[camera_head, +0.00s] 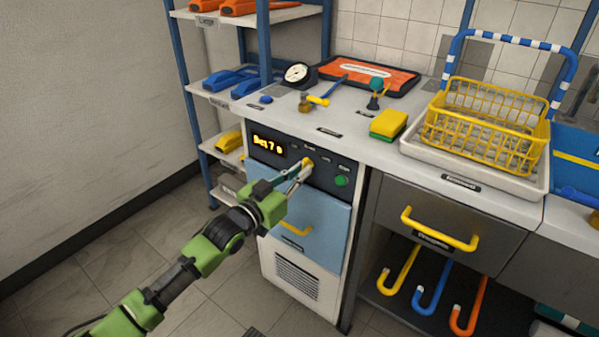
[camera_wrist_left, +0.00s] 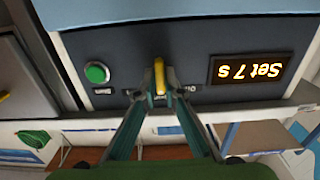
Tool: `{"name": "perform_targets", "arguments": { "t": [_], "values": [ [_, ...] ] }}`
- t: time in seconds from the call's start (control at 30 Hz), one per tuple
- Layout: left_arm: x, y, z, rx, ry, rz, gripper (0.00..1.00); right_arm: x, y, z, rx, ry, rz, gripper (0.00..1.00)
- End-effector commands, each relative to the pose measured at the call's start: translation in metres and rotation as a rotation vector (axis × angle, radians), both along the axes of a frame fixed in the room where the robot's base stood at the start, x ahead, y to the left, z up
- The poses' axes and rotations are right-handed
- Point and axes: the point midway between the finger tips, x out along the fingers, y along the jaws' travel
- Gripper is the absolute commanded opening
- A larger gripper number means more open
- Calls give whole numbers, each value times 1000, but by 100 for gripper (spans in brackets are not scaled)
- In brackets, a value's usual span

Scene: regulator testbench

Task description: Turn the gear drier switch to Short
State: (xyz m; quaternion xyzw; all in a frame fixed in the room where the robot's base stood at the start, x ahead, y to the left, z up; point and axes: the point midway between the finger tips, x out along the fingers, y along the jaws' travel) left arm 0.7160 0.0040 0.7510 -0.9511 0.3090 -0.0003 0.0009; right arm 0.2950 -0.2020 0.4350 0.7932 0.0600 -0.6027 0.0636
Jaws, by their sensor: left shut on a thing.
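The gear drier (camera_head: 309,205) stands under the counter, with a dark control panel along its top front. The yellow switch (camera_head: 308,163) sits near the middle of the panel, and in the left wrist view the switch (camera_wrist_left: 159,76) lies in line with the fingers. My left gripper (camera_head: 304,170) is shut on this switch, one finger on each side. The small labels around it are partly hidden and too small to read. My right gripper is not in view.
A green button (camera_head: 341,181) is on the panel right of the switch. A yellow handle (camera_head: 296,230) is on the blue door below. The counter holds a gauge (camera_head: 297,73), a sponge (camera_head: 388,124) and a yellow basket (camera_head: 487,125). Shelves stand at the left.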

Motion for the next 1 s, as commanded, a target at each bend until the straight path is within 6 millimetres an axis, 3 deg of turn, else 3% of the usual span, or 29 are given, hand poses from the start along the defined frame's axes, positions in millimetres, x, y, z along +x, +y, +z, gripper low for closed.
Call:
{"name": "perform_targets", "arguments": {
  "t": [0.07,0.1,0.13,0.57,0.73,1.0],
  "values": [
    [0,0,-1,0,2,0,0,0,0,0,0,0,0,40],
    [0,0,-1,0,2,0,19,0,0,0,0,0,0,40],
    [0,0,-1,0,2,0,26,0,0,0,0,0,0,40],
    [-4,3,-1,-1,2,1,26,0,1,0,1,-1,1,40],
    [-22,17,-2,1,3,0,26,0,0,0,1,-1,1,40],
    [-68,50,-3,1,6,1,26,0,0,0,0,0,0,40]
  ]
}}
